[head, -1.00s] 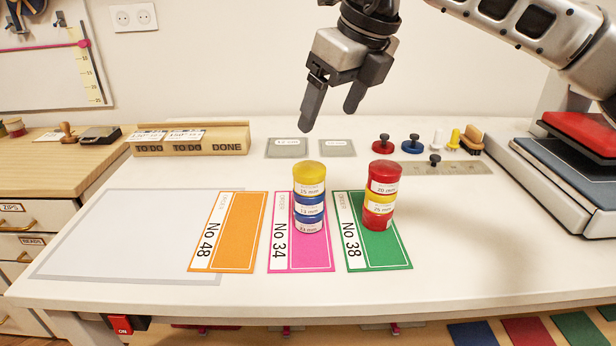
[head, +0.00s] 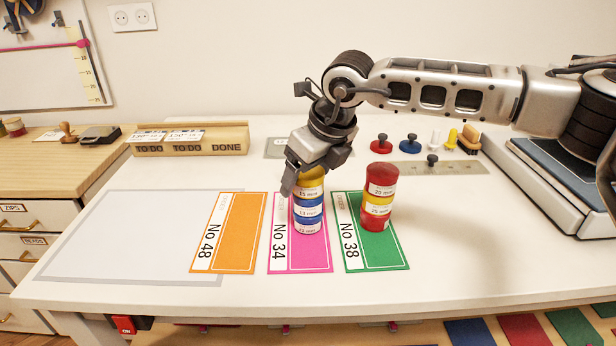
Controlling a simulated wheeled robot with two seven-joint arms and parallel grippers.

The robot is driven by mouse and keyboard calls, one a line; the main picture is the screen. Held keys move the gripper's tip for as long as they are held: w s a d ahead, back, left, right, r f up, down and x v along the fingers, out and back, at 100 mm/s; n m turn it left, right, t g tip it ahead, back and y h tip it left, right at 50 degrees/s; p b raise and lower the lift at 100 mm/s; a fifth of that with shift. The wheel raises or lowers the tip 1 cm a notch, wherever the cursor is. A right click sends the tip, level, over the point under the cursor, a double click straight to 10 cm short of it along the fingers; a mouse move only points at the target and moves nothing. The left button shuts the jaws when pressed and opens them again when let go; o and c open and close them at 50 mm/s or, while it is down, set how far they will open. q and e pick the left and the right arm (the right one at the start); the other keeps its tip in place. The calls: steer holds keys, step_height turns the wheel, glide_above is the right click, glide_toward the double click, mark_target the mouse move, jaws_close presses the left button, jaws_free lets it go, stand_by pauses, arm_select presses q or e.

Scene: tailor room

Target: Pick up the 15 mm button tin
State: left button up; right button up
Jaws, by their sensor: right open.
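The 15 mm button tin (head: 310,189) is yellow with a white label. It is the top tin of a stack on the pink No 34 card (head: 283,258). Below it are a blue 13 mm tin (head: 308,208) and another blue tin (head: 308,226). My right gripper (head: 302,182) is open and pointed down at the top of the stack, one finger at the yellow tin's left side. The gripper hides the tin's lid, and the other finger is hard to make out. My left gripper is not in view.
A red and yellow tin stack (head: 379,200) stands close by on the green No 38 card (head: 393,257). The orange No 48 card (head: 238,235) is bare. The left table area is clear.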

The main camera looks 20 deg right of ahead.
steer(key=c, duration=1.1)
steer(key=shift+r, duration=0.1)
